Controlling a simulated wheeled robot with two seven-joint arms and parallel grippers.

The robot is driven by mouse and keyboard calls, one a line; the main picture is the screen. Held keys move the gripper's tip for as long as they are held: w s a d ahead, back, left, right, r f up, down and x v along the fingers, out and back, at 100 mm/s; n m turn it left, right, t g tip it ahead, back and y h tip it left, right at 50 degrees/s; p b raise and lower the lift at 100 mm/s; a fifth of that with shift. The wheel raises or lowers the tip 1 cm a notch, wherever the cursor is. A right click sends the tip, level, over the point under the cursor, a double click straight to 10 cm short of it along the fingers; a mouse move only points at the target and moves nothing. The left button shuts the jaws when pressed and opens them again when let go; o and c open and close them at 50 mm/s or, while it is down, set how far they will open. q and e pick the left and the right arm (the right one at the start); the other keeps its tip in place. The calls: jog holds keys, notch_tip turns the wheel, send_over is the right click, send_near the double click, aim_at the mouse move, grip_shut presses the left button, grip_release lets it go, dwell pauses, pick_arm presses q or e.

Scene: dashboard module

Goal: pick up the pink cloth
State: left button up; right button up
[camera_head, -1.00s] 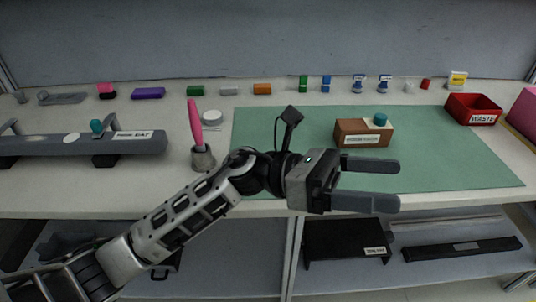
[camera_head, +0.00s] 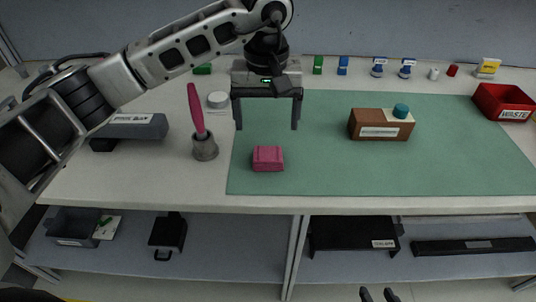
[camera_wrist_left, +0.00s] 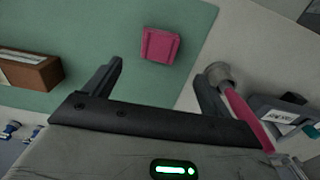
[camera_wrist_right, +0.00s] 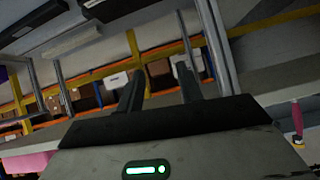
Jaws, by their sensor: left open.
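The pink cloth (camera_head: 268,158) is a small folded block on the near left part of the green mat (camera_head: 330,175). My left gripper (camera_head: 267,127) reaches in from the left and points down over the mat, a little behind the cloth in the head view. Its fingers are wide apart with nothing between them. In the left wrist view the cloth (camera_wrist_left: 160,45) lies just beyond the fingertips, apart from them. My right gripper (camera_head: 378,294) shows only its tips at the bottom edge, low and in front of the table. In the right wrist view its fingers (camera_wrist_right: 160,72) are apart and empty.
A grey cup (camera_head: 205,147) with a pink-handled tool stands left of the cloth. A brown box with a teal knob (camera_head: 380,125) stands on the mat to the right. A red waste bin (camera_head: 503,103) is at the far right. The mat between cloth and box is clear.

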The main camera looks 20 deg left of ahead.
aim_at(268, 153)
pick_arm(q)
jog(key=f, duration=0.4)
jog(key=f+p, duration=0.1)
jog(key=f, duration=0.4)
jog(key=shift+s+d, duration=0.15)
jog(key=shift+s, duration=0.05)
jog(key=c, duration=1.1)
